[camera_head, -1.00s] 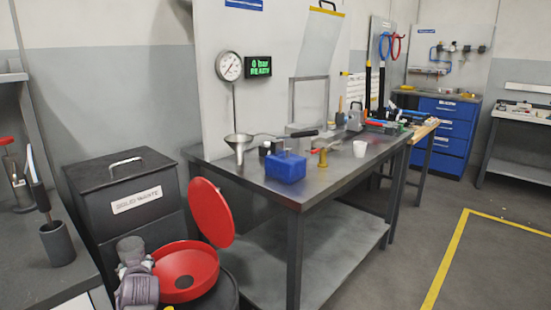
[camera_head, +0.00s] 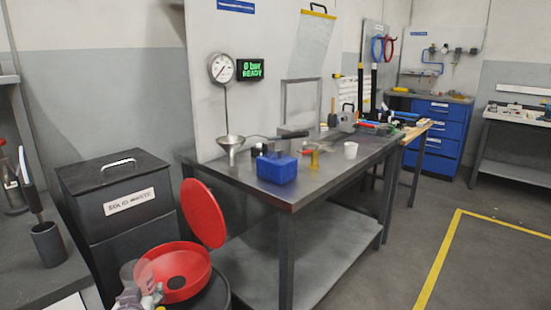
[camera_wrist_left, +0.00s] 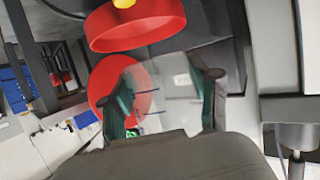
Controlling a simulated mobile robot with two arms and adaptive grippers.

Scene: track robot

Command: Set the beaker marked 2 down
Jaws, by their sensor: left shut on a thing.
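My left gripper (camera_head: 138,297) is low at the bottom edge of the head view, beside the red funnel, and only partly in frame. It is shut on a clear beaker (camera_head: 131,270), which shows faintly in front of the funnel's left rim. In the left wrist view, the gripper's two teal fingers (camera_wrist_left: 165,100) press on both sides of the see-through beaker (camera_wrist_left: 150,82). A number on the beaker cannot be read. The beaker is held in the air, with no surface seen touching it. My right gripper is not in view.
A red funnel (camera_head: 182,280) with its raised red lid (camera_head: 203,213) sits on a dark drum. A solid waste bin (camera_head: 112,175) stands behind. The steel bench (camera_head: 300,188) holds a blue box (camera_head: 277,168), a white cup (camera_head: 351,150) and a metal funnel (camera_head: 230,141).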

